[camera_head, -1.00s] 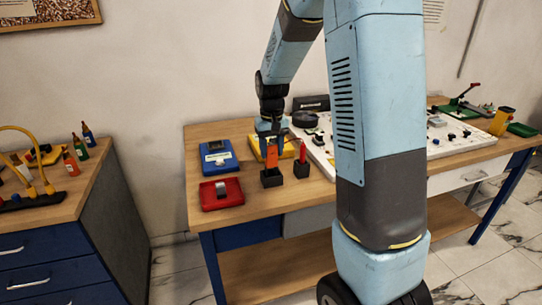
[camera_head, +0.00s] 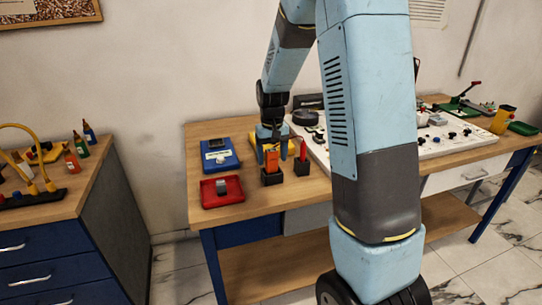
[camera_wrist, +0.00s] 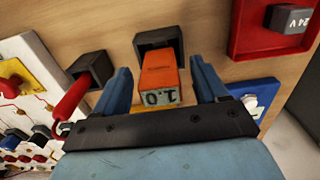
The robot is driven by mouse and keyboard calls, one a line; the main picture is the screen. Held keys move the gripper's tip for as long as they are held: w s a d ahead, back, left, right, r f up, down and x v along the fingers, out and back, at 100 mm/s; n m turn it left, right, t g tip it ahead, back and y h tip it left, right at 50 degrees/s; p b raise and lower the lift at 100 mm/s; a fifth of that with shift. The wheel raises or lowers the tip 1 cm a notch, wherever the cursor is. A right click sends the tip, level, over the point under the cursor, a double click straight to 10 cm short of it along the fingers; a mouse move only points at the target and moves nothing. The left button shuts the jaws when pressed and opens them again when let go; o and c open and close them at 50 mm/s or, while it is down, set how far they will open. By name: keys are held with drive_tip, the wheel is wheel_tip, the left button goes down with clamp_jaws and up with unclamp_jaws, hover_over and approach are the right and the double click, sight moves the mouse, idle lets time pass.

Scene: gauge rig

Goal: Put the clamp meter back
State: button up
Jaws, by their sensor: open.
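The orange clamp meter (camera_head: 271,160) stands in a black square holder (camera_head: 271,178) on the wooden bench. In the wrist view the meter (camera_wrist: 161,80) has its lower part inside the holder (camera_wrist: 151,40) and its small display faces me. My gripper (camera_head: 272,152) is over it, pointing down. In the wrist view my gripper (camera_wrist: 162,78) is open, with one blue finger on each side of the meter and a visible gap on both sides. The inside of the holder is mostly hidden by the meter.
A red-handled tool (camera_head: 303,151) stands in a second black holder (camera_head: 303,168) close on the right. A red tray (camera_head: 222,193) and a blue device (camera_head: 219,155) lie to the left. A yellow unit is partly hidden behind my gripper. A white panel (camera_head: 455,145) lies further right.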

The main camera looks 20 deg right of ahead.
wheel_tip(320, 180, up, 12)
drive_tip(key=s+r+t, duration=0.2)
drive_tip(key=s+r, duration=0.2)
drive_tip(key=s, duration=1)
drive_tip(key=s+r+t, duration=0.3)
drive_tip(key=s+r, duration=0.2)
drive_tip(key=s, duration=0.9)
drive_tip(key=shift+a+t, duration=0.15)
drive_tip(key=shift+t, duration=0.15)
